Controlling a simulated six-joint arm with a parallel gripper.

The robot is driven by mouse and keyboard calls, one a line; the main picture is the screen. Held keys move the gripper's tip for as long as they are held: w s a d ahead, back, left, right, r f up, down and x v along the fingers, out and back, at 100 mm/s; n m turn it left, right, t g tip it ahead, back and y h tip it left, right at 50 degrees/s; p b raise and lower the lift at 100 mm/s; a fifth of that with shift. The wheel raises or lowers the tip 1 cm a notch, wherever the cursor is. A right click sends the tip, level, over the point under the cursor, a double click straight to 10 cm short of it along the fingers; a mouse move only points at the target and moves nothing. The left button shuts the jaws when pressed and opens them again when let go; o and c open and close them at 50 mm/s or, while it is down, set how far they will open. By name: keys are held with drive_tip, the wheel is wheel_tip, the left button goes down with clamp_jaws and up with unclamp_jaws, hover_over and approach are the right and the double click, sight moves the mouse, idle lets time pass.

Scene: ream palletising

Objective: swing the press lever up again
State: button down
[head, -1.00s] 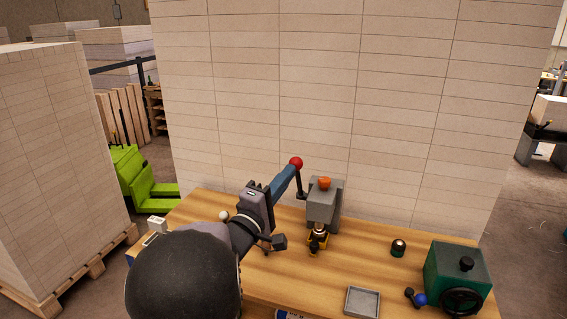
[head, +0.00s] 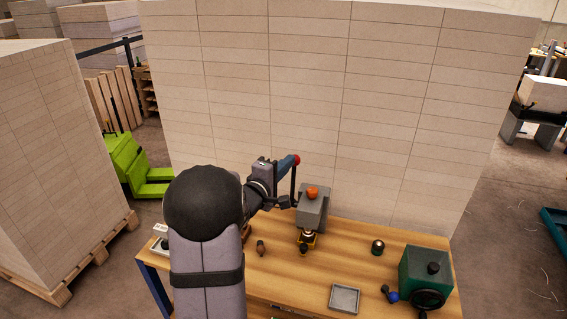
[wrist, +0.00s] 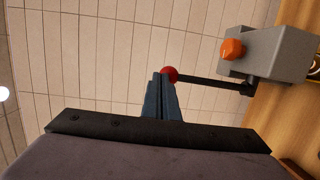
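The press (head: 313,207) is a grey block with an orange cap (head: 312,192) on top, standing on the wooden bench. Its dark lever (head: 293,184) stands up steeply on the press's left side and ends in a red ball knob (head: 297,160). In the wrist view the lever (wrist: 212,82) runs from the press (wrist: 270,54) to the red knob (wrist: 169,74). My gripper (head: 292,161) has its blue fingers together, with the tips against the knob. In the wrist view the fingers (wrist: 163,80) cover part of the knob, and no gap shows between them.
A tall stack of pale reams (head: 330,100) rises right behind the bench. A green box with a handwheel (head: 425,272), a grey tray (head: 345,298) and a small dark cylinder (head: 378,246) stand on the bench (head: 275,275) to the right. A small brown-handled item (head: 260,248) lies left of the press.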

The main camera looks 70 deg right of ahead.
drive_tip(key=shift+w+p+x, duration=0.15)
drive_tip(key=shift+p+x, duration=0.15)
drive_tip(key=shift+x, duration=0.55)
drive_tip(key=shift+w+p+x, duration=0.2)
drive_tip(key=shift+p+x, duration=0.05)
drive_tip(key=shift+x, duration=0.6)
drive_tip(key=shift+d+r, duration=0.15)
drive_tip(key=shift+r, duration=0.05)
drive_tip(key=w+a+r, duration=0.2)
drive_tip(key=a+r, duration=0.5)
drive_tip(key=a, duration=0.4)
drive_tip(key=shift+w+a, duration=0.35)
drive_tip(key=shift+a, duration=0.05)
drive_tip(key=shift+r+m, duration=0.1)
drive_tip(key=shift+m, duration=0.2)
